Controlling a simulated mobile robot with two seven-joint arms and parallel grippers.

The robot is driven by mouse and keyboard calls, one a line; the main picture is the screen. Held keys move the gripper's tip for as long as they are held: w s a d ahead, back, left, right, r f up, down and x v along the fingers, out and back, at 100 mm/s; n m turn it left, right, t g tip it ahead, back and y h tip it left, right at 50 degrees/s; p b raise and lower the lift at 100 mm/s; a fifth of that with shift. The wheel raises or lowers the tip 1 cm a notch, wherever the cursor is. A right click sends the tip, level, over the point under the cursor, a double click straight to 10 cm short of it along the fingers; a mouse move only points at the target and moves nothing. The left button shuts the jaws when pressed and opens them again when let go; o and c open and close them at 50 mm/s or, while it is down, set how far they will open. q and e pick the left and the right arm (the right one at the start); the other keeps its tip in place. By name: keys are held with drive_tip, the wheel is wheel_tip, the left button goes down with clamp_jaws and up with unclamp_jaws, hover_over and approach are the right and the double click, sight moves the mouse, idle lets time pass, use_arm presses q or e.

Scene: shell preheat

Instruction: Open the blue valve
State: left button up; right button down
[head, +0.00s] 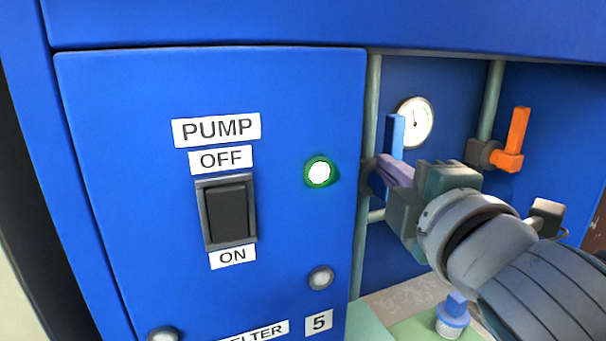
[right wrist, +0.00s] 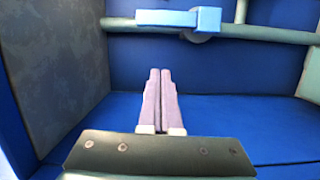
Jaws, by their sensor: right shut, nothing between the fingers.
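The blue valve's handle (head: 396,136) stands upright beside a grey-green vertical pipe, right of the pump panel. In the right wrist view the blue handle (right wrist: 178,18) lies along the pipe, parallel to it, at the top of the picture. My right gripper (head: 384,163) is shut and empty, its purple fingers close to the handle's lower end in the head view. In the right wrist view the closed fingertips (right wrist: 160,72) point toward the handle, with a visible gap between them. The gripper partly hides the valve's lower part in the head view. My left gripper is not in view.
An orange valve handle (head: 516,138) is on another pipe to the right. A round gauge (head: 415,121) sits behind the blue handle. The pump panel has a black switch (head: 228,213) and a lit green lamp (head: 319,172). A blue knob (head: 454,312) is below my right arm.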

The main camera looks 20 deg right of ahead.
drive_tip(key=shift+v, duration=1.25)
